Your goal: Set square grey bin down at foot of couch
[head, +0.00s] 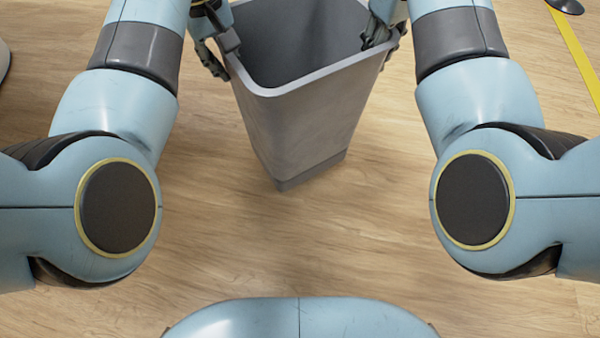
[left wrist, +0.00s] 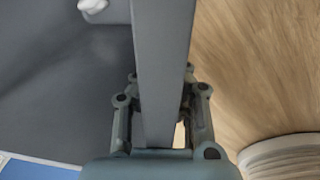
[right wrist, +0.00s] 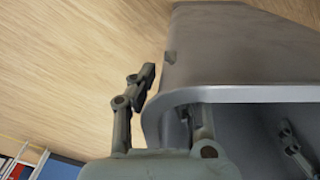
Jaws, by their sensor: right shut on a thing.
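The square grey bin (head: 300,120) is upright between my two arms in the head view, its open top facing me; I cannot tell whether its base touches the floor. My left gripper (head: 222,50) straddles the left rim; in the left wrist view the bin wall (left wrist: 162,70) runs between its fingers, and I cannot tell whether they press on it. My right gripper (head: 383,30) is shut on the right rim, with one finger outside and one inside. The bin also shows in the right wrist view (right wrist: 240,50). No couch can be made out.
The wooden floor (head: 220,240) is clear around the bin. A yellow floor stripe (head: 575,50) runs at the right, with a dark round object (head: 566,5) at its top. A pale ribbed object (left wrist: 285,158) stands at the lower right of the left wrist view.

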